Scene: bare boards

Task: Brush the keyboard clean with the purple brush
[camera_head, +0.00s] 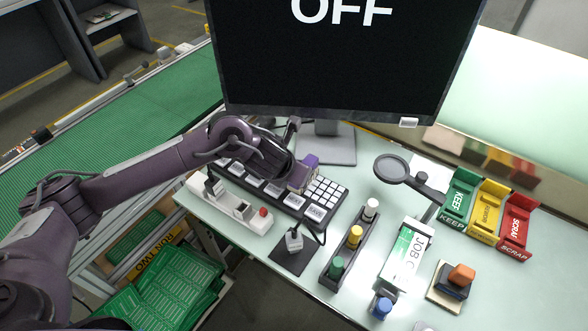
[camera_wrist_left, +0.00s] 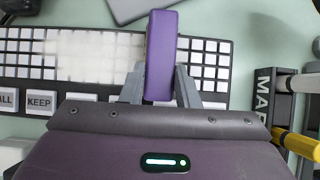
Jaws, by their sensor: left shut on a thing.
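The keyboard (camera_head: 322,191) lies on the table below the monitor, with white keys and a row of large labelled keys along its front. In the left wrist view the keyboard (camera_wrist_left: 28,58) has a whitish patch over its keys left of the brush. My left gripper (camera_head: 298,176) is shut on the purple brush (camera_head: 310,160), over the keyboard's right part. In the left wrist view the brush (camera_wrist_left: 161,50) stands between the fingers (camera_wrist_left: 160,92). I cannot tell whether its lower end touches the keys. My right gripper is not in view.
The monitor (camera_head: 350,60) stands behind the keyboard. A holder with capped markers (camera_head: 353,237), a white "JOB" box (camera_head: 405,255), a magnifier (camera_head: 391,168) and green, yellow and red trays (camera_head: 490,206) are to the right. A white switch panel (camera_head: 228,208) lies in front of the keyboard.

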